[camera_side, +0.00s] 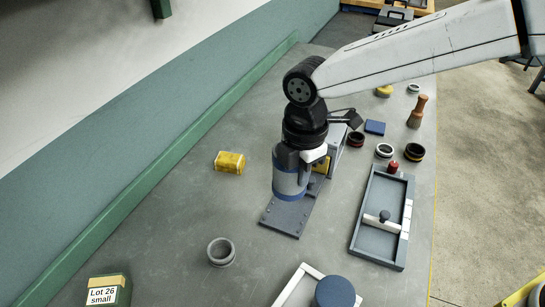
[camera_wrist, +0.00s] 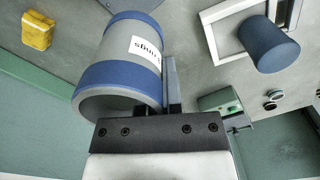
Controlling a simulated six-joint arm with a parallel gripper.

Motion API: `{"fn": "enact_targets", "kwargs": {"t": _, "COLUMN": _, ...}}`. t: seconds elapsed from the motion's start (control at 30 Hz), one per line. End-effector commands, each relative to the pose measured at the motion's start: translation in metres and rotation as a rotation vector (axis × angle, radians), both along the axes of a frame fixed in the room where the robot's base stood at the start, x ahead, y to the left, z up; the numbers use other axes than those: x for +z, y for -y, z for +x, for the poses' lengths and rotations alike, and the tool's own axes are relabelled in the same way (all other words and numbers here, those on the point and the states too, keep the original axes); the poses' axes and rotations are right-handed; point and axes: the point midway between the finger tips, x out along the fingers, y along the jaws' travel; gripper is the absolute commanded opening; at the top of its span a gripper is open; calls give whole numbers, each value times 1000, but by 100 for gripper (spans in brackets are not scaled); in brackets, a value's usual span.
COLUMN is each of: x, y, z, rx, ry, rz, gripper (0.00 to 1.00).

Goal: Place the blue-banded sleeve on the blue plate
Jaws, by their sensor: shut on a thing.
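The blue-banded sleeve (camera_side: 290,173) is a grey hollow cylinder with a blue band at each end. It hangs upright under my gripper (camera_side: 303,152), above a blue-grey base plate with screws (camera_side: 283,217). In the wrist view the sleeve (camera_wrist: 120,65) shows its open end and a white label, partly readable. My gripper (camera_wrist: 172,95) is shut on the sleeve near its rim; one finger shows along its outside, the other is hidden. A small flat blue plate (camera_side: 375,127) lies on the table to the right, behind the gripper. Whether the sleeve touches the base plate is unclear.
A yellow block (camera_side: 229,162) and a grey ring (camera_side: 221,252) stand left and in front. A grey tray (camera_side: 382,217) with a slider lies at right. Several rings and a wooden-handled brush (camera_side: 417,111) are near the right edge. A dark blue cylinder (camera_side: 335,292) is in front.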

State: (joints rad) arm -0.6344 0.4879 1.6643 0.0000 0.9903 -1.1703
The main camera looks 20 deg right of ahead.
Motion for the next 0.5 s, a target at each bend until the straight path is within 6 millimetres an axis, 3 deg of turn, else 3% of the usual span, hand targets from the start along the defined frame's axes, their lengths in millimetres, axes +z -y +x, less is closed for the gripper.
{"fn": "enact_targets", "kwargs": {"t": 0.37, "x": 63, "y": 0, "z": 1, "rx": 0, "ry": 5, "rz": 4, "gripper": 0}}
{"fn": "enact_targets", "kwargs": {"t": 0.5, "x": 59, "y": 24, "z": 18, "rx": -17, "ry": 0, "rz": 0, "gripper": 0}}
